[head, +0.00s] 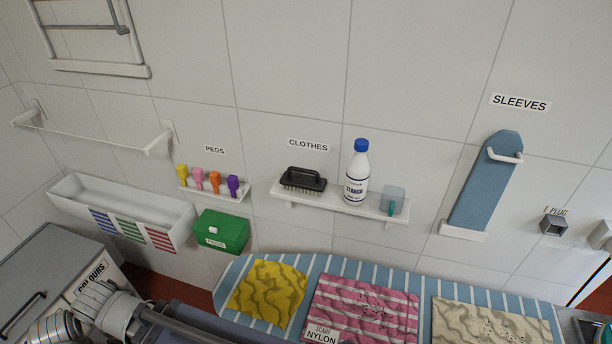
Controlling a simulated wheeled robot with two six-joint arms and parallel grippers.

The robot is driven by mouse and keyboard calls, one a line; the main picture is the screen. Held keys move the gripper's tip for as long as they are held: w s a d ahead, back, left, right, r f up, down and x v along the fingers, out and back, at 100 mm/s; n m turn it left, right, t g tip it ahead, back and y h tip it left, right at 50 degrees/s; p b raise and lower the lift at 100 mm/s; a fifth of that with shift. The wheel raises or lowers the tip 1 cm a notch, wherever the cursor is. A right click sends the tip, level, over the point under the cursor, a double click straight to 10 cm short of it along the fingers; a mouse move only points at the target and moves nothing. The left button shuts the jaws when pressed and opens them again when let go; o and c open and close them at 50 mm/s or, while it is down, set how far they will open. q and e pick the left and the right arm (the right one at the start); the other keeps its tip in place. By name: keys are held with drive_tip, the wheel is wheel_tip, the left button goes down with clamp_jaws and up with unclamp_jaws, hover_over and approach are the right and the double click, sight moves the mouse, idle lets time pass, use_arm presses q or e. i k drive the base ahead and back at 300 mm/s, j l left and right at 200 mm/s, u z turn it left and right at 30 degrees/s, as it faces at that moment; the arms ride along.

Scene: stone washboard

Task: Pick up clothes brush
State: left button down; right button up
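The clothes brush (302,180) is black with a handle on top and pale bristles below. It rests bristles down on the left part of a white wall shelf (335,203), under the CLOTHES label (308,145). Both grippers are away from it. My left arm comes in at the lower left with pale ribbed joints. A dark part runs from it towards the bottom edge, and no fingertips are clear there. My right gripper does not show.
A white bottle with a blue cap (357,172) stands right of the brush, then a small clear cup (393,198). A peg rack (212,190) and green box (221,231) are to the left. A striped board (418,282) with folded cloths lies below.

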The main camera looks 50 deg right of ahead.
sight(316, 185)
drive_tip(key=i+j+z, duration=0.1)
drive_tip(key=i+z, duration=0.2)
drive_tip(key=z, duration=0.15)
drive_tip(key=i+j+z, duration=0.2)
drive_tip(key=z, duration=0.25)
drive_tip(key=i+j+z, duration=0.25)
drive_tip(key=z, duration=0.2)
